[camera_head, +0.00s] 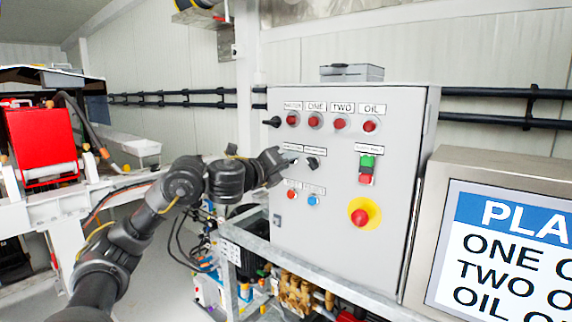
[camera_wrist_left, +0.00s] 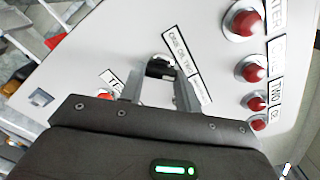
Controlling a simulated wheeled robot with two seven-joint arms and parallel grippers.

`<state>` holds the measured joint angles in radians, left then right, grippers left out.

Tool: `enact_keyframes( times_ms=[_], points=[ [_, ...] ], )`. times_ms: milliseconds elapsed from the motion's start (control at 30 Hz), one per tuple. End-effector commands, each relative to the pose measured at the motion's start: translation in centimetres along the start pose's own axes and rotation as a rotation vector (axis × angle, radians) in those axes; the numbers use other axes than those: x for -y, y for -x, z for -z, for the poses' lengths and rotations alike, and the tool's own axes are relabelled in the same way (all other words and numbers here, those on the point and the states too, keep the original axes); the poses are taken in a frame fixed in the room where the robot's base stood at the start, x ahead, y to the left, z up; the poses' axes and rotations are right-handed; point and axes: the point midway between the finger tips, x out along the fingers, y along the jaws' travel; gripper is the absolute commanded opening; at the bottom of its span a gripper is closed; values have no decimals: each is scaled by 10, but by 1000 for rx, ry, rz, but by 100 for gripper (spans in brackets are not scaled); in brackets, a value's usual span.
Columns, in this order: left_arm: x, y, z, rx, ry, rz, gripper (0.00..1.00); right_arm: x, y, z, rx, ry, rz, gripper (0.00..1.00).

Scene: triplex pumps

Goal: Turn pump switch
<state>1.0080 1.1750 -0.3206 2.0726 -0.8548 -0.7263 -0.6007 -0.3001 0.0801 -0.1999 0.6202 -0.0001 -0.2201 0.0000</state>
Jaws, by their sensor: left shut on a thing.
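A grey control panel (camera_head: 345,120) stands in front of me with rows of lamps, labels and switches. My left gripper (camera_head: 291,159) reaches its left middle part and is shut on a black rotary pump switch. In the left wrist view the two fingers (camera_wrist_left: 158,90) are on either side of this pump switch (camera_wrist_left: 160,69), below a label that begins with "ONE". In the head view the gripper hides most of that switch. A second black switch (camera_head: 313,163) is just to its right. My right gripper is not in view.
Red lamps (camera_head: 340,124) labelled ONE, TWO and OIL line the panel's top. A green and red button block (camera_head: 366,169) and a red emergency stop (camera_head: 360,217) on a yellow disc are at right. A sign (camera_head: 500,250) stands at far right. Metal framing (camera_head: 340,287) runs below.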

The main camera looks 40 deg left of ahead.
Motion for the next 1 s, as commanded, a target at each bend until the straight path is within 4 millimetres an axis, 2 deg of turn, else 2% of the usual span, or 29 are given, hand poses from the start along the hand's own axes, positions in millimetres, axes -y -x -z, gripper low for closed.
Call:
enact_keyframes(
  times_ms=[433,467,600,633,867,1000],
  points=[
    [0,0,0,-1,-10,-1,10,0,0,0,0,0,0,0],
    [0,0,0,-1,-10,-1,34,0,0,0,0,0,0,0],
    [0,0,0,-1,-9,0,52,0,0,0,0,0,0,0],
    [0,0,0,-1,-9,0,55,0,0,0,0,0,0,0],
    [0,0,0,-1,-9,0,55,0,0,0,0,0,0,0],
    [0,7,0,1,-10,0,55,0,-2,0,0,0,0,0]
  ],
)
